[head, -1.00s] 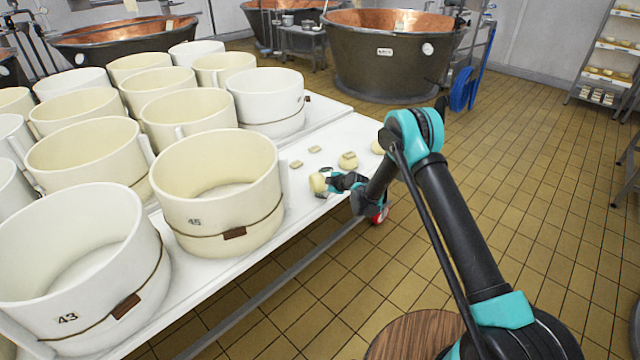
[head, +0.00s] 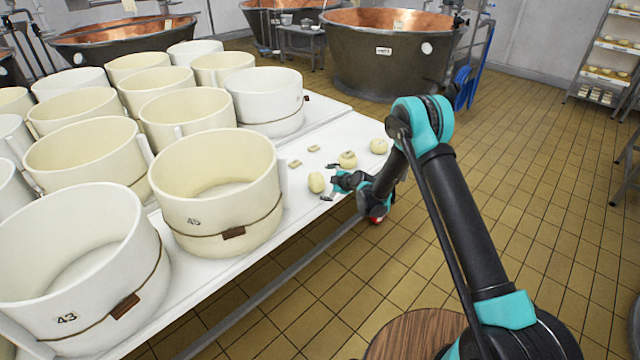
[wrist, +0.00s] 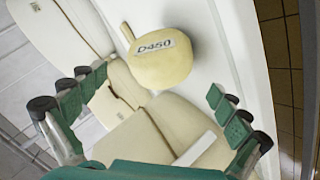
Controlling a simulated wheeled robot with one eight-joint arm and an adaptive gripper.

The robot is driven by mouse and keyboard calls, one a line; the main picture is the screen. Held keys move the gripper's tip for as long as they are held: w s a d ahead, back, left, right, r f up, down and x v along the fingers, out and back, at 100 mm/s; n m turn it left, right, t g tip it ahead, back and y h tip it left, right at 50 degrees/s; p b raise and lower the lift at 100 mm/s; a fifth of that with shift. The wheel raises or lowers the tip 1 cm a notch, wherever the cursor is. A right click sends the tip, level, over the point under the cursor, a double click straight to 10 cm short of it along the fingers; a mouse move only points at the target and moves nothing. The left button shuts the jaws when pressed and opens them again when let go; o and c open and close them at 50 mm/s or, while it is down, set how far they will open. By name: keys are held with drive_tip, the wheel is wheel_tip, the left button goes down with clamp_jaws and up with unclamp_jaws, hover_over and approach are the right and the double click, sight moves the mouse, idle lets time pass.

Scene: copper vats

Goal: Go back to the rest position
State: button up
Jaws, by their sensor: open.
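My gripper (head: 332,181) is open and empty at the front edge of the white table (head: 335,140). A small pale cheese (head: 316,182) stands on the table just beyond the fingertips, apart from them. In the wrist view my gripper (wrist: 145,118) has its fingers spread wide. The cheese (wrist: 160,58), labelled D450, lies ahead between and beyond them.
Two more small cheeses, one nearer (head: 348,159) and one farther (head: 378,146), stand to the right on the table with small flat pieces (head: 313,149). Large cream moulds (head: 215,190) fill the table's left. Copper vats (head: 390,50) stand behind.

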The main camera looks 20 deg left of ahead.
drive_tip(key=s+d+r+m+h, duration=0.2)
drive_tip(key=s+d+r+m, duration=0.15)
drive_tip(key=d+r, duration=0.55)
drive_tip(key=s+d+r+m+h, duration=0.1)
drive_tip(key=s+d+r+m, duration=0.25)
drive_tip(key=d, duration=0.95)
drive_tip(key=s+d+r+m+h, duration=0.2)
drive_tip(key=s+d+r+m, duration=0.15)
drive_tip(key=d+r, duration=0.55)
drive_tip(key=s+d+f+m+g+h, duration=0.1)
drive_tip(key=s+d+m+h, duration=0.4)
drive_tip(key=s+d+m, duration=0.7)
drive_tip(key=s+d+f, duration=0.1)
drive_tip(key=s+d, duration=1.2)
drive_tip(key=s, duration=0.1)
drive_tip(key=shift+g, duration=0.3)
